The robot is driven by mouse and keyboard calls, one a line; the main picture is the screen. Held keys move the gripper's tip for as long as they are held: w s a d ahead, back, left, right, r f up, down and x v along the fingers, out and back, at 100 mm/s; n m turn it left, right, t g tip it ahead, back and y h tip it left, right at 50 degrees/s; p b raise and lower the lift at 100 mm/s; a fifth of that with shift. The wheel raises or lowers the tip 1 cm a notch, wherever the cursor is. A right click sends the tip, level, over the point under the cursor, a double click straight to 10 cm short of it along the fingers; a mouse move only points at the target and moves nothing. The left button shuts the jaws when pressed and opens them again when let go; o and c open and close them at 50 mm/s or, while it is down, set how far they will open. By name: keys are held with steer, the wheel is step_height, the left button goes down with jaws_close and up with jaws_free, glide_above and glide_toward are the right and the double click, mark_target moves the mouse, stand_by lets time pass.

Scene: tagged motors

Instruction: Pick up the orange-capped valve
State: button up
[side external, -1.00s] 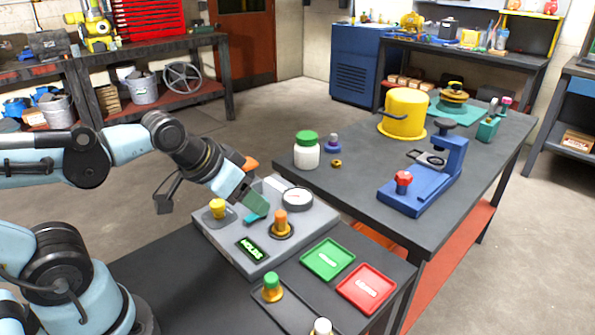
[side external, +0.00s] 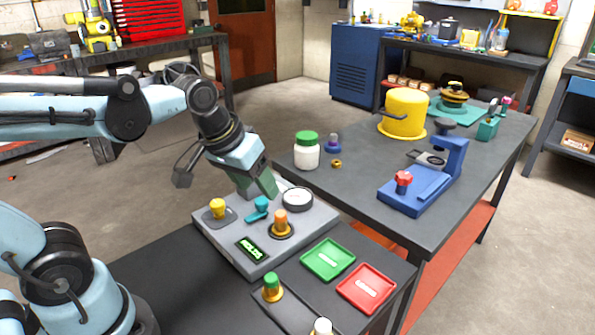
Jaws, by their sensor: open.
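The orange-capped valve (side external: 281,223) stands upright in a dark ring on the grey test box (side external: 233,264). My gripper (side external: 258,193) has green fingers and is open above the back of the box, up and to the left of the orange cap and apart from it. Its fingers point down and slightly right, with nothing seen between them. A yellow-capped valve (side external: 217,208) stands farther left on the box.
A round gauge (side external: 297,199) sits behind the orange valve. A green tray (side external: 328,260) and red tray (side external: 366,289) lie to the right. A green-capped valve (side external: 272,288) and white-capped valve (side external: 322,327) stand in front. A white jar (side external: 306,154) stands on the bench behind.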

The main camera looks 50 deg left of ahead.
mark_target(280, 213)
steer(key=w+r+n+g, duration=0.1)
steer(key=w+n+g, duration=0.4)
steer(key=w+n, duration=0.1)
steer(key=shift+a+f, duration=0.15)
steer(key=shift+f, duration=5.9)
jaws_close()
